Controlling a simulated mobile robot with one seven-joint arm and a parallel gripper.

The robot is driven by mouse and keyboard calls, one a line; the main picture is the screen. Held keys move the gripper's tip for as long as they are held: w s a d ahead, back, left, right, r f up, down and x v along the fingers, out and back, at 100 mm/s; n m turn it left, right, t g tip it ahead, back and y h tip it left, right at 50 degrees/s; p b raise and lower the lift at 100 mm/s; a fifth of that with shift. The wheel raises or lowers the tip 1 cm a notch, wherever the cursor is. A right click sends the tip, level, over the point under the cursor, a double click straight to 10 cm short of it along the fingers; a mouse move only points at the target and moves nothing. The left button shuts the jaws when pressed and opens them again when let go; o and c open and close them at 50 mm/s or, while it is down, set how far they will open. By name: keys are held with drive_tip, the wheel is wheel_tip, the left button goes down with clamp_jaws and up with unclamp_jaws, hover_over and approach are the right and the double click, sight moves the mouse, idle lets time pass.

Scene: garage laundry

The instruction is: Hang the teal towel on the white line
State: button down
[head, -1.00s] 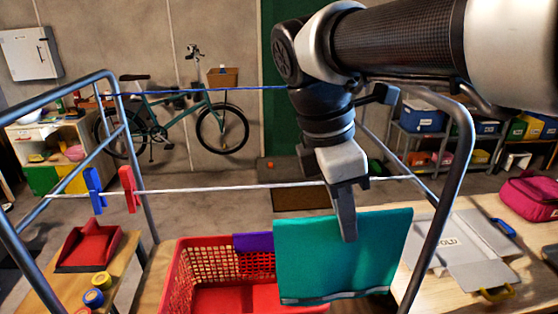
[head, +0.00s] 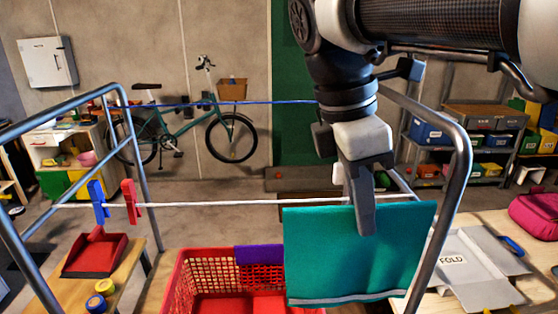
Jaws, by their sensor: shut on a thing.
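The teal towel (head: 325,255) hangs folded from my gripper (head: 366,228), which is shut on its top edge. The towel has a pale stripe along its lower edge. The white line (head: 230,204) runs across the rack at about the height of the towel's top edge. A blue peg (head: 98,202) and a red peg (head: 131,201) are clipped on the line's left end.
A blue line (head: 240,102) runs farther back on the metal rack (head: 458,185). A red basket (head: 205,280) with a purple cloth (head: 259,254) over its rim stands below. A grey folding board (head: 470,262) lies on the right table.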

drive_tip(key=shift+w+p, duration=1.5)
drive_tip(key=shift+w, duration=6.25)
drive_tip(key=shift+a+f+b+x, duration=0.1)
drive_tip(key=shift+a+b+x, duration=0.25)
drive_tip(key=shift+b+x, duration=0.75)
drive_tip(key=shift+a+f+b+x, duration=0.1)
drive_tip(key=shift+a+b+x, duration=0.35)
drive_tip(key=shift+x, duration=1.2)
drive_tip(key=shift+a+f+b+x, duration=0.1)
drive_tip(key=shift+a+b+x, duration=0.1)
drive_tip(key=shift+b+x, duration=0.95)
drive_tip(key=shift+f, duration=0.15)
drive_tip(key=c, duration=1.7)
unclamp_jaws()
